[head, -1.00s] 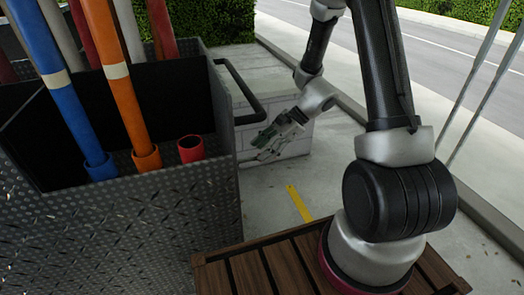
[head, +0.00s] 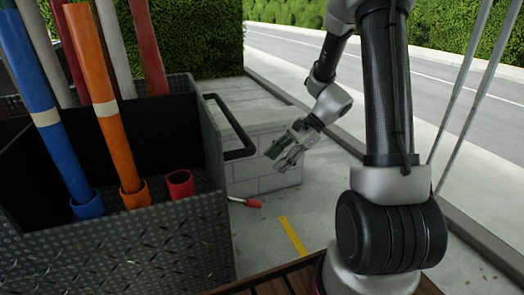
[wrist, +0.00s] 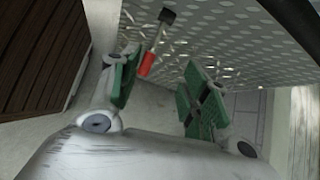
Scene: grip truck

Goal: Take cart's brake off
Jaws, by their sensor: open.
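The cart (head: 140,245) is a dark diamond-plate metal box at the left of the head view. A lever with a red grip (head: 247,202), likely its brake, sticks out low past the cart's right side. In the wrist view the red grip (wrist: 147,64) hangs from a dark piece by the cart's plate (wrist: 215,45), appearing beyond and between the fingers. My gripper (head: 281,158) is open and empty, above and right of the lever in the head view. Its green-padded fingers (wrist: 160,93) are spread, with no visible contact. The lever's mounting is hidden in the head view.
Blue (head: 50,125), orange (head: 102,100) and other pipes stand in the cart. A black handle (head: 243,153) juts from its right side. A low white block wall (head: 265,180) stands behind my gripper. Open pavement with a yellow strip (head: 293,236) lies to the right.

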